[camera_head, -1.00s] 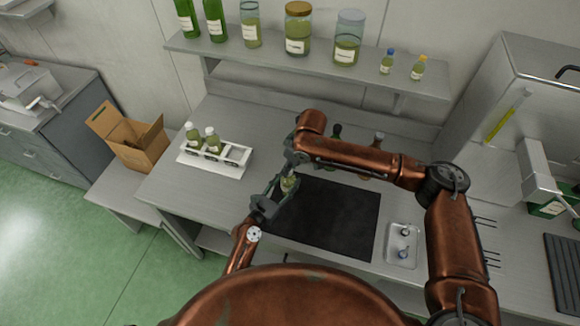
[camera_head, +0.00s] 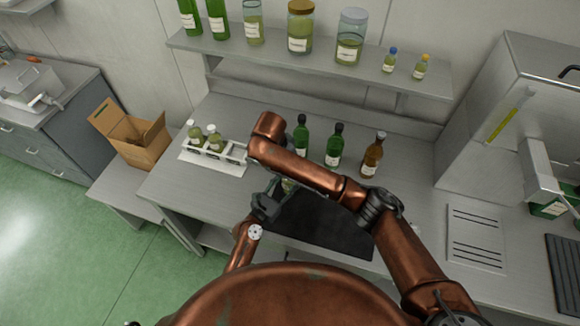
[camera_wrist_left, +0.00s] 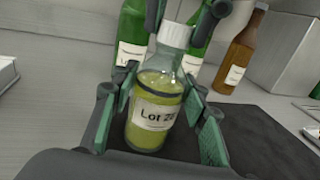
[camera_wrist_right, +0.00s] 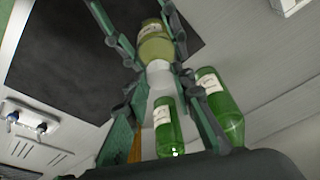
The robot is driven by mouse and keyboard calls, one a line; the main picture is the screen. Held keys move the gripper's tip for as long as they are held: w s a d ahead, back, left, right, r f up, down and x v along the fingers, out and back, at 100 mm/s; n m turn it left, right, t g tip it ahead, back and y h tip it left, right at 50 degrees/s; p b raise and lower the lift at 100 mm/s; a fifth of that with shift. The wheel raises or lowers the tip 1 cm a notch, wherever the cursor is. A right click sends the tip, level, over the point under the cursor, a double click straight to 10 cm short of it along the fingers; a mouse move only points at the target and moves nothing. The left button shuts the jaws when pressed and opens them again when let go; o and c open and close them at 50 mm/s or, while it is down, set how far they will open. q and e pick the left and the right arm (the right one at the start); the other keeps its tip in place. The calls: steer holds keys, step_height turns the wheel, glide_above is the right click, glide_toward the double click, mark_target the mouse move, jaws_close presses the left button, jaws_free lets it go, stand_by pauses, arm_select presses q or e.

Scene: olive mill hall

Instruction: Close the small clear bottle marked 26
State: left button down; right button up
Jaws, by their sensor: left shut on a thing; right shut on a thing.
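The small clear bottle (camera_wrist_left: 155,112), labelled Lot 2 with the last digit partly cut off, holds yellow-green liquid and stands upright over the dark mat. My left gripper (camera_wrist_left: 160,118) is shut around its body. A white cap (camera_wrist_left: 175,36) sits at the bottle's mouth; I cannot tell how tightly it is seated. My right gripper (camera_wrist_right: 158,72) is shut on the cap from above, and the right wrist view also shows the bottle (camera_wrist_right: 155,46). In the head view the bottle is mostly hidden behind my right arm.
A white rack (camera_head: 225,163) with two small bottles stands left. Two green bottles (camera_head: 333,148) and a brown bottle (camera_head: 373,158) stand behind the mat (camera_head: 325,225). A small dish (camera_wrist_right: 30,122) with stopper-like pieces shows in the right wrist view. A shelf (camera_head: 310,65) with jars hangs above.

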steer(key=m, duration=0.3)
steer(key=m+g+h, duration=0.1)
steer(key=m, duration=0.2)
steer(key=shift+w+r+g, duration=0.1)
steer(key=shift+w+g, duration=0.1)
steer(key=shift+g, duration=0.1)
steer(key=m+g, duration=0.1)
steer(key=m, duration=0.3)
steer(key=o, duration=0.7)
steer(key=shift+r, duration=2.15)
steer(key=shift+c, duration=0.2)
